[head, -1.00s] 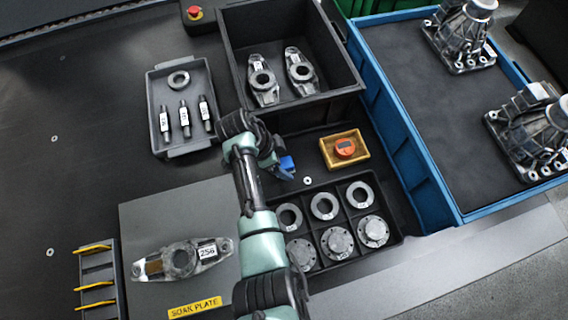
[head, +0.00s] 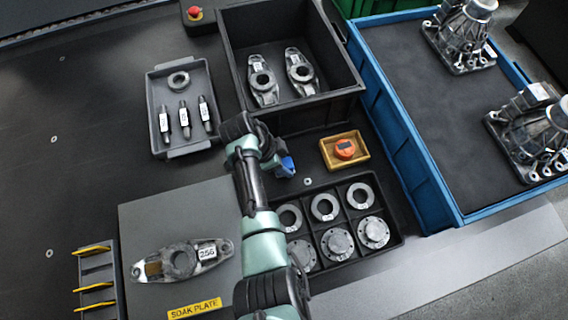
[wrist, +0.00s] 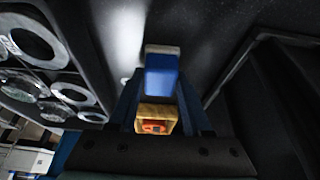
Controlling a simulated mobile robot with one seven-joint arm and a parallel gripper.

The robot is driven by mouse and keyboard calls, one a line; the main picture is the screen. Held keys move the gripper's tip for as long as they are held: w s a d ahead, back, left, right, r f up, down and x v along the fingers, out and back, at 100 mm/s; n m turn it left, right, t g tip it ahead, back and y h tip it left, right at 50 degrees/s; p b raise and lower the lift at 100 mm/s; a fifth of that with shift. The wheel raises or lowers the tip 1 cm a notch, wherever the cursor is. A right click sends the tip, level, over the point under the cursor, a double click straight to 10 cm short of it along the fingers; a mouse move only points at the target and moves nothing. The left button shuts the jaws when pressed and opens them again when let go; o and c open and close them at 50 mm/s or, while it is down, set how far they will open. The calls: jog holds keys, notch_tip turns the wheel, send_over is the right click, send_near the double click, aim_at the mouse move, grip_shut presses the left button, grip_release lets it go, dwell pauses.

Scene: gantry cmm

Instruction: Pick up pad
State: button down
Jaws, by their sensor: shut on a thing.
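The pad appears to be the small blue block (head: 288,165) at the end of my arm, over the dark table. In the wrist view the blue block (wrist: 161,76), with a pale grey strip along its far end, sits between my two fingers. My gripper (wrist: 162,88) is shut on it. In the head view my gripper (head: 280,166) is partly hidden by my own wrist. I cannot tell how high the block is above the table.
A wooden box (head: 360,158) with an orange round gauge (head: 345,148) stands just right of my gripper. A compartment tray (head: 398,238) of metal rings and flanges lies in front. A deep black bin (head: 235,55) with two castings stands behind.

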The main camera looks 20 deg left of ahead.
notch_tip(320, 180, up, 10)
jog(key=shift+r+p, duration=0.1)
jog(key=shift+p, duration=0.45)
